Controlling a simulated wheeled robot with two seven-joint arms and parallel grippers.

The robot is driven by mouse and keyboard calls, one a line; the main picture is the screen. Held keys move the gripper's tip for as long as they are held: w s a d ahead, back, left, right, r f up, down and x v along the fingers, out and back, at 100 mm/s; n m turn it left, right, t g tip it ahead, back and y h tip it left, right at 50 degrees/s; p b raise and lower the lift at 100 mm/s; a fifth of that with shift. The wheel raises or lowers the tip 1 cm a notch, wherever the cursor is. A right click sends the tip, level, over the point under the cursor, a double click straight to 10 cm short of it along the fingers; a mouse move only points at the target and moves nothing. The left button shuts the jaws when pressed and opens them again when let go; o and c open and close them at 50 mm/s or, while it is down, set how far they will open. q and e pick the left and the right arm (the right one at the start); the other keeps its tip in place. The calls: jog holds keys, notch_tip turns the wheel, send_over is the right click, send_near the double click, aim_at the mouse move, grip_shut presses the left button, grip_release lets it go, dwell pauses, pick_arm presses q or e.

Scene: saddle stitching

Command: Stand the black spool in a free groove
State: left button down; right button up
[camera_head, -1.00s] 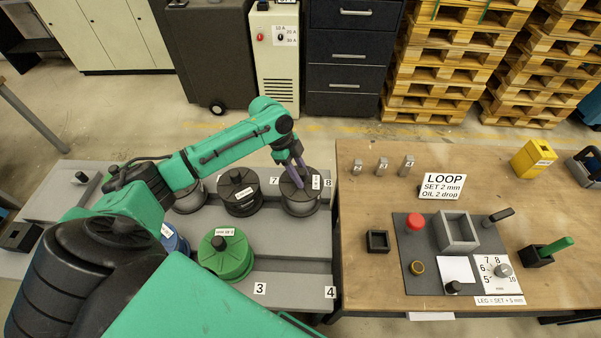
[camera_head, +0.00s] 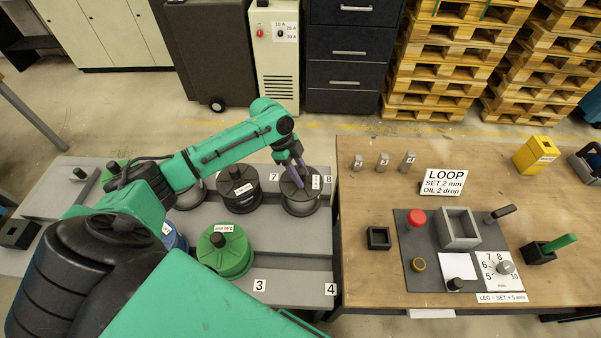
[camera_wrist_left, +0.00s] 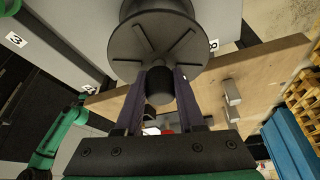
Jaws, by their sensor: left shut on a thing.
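My left gripper (camera_head: 292,170) is shut on the knob of a black-topped spool (camera_head: 300,200), whose side looks greyer. In the left wrist view, the fingers (camera_wrist_left: 160,88) close on the black knob, with the ribbed dark flange (camera_wrist_left: 155,45) beyond it. The spool is upright by the label 8 at the rack's right end; I cannot tell whether it rests in the groove or hangs just above. The grey rack (camera_head: 290,252) has a bare stretch at the front between labels 3 and 4. My right gripper is out of view.
Another dark spool (camera_head: 238,195) stands left of the held one, close to it. A green spool (camera_head: 226,256) stands in the front row, with a blue spool (camera_head: 174,240) partly hidden by my arm. The wooden bench (camera_head: 365,275) adjoins the rack on the right.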

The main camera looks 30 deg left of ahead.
pick_arm(q)
jog(key=shift+w, duration=0.1)
jog(key=c, duration=0.6)
grip_release()
jog(key=shift+r, duration=0.1)
jog(key=shift+o, duration=0.8)
jog(key=shift+s+f, duration=0.2)
jog(key=shift+s, duration=0.1)
jog(key=shift+a+r, duration=0.15)
jog(key=shift+r, duration=0.05)
jog(key=b+v, duration=0.3)
jog(key=v, duration=1.1)
jog(key=shift+r, duration=0.25)
jog(key=shift+f, duration=0.1)
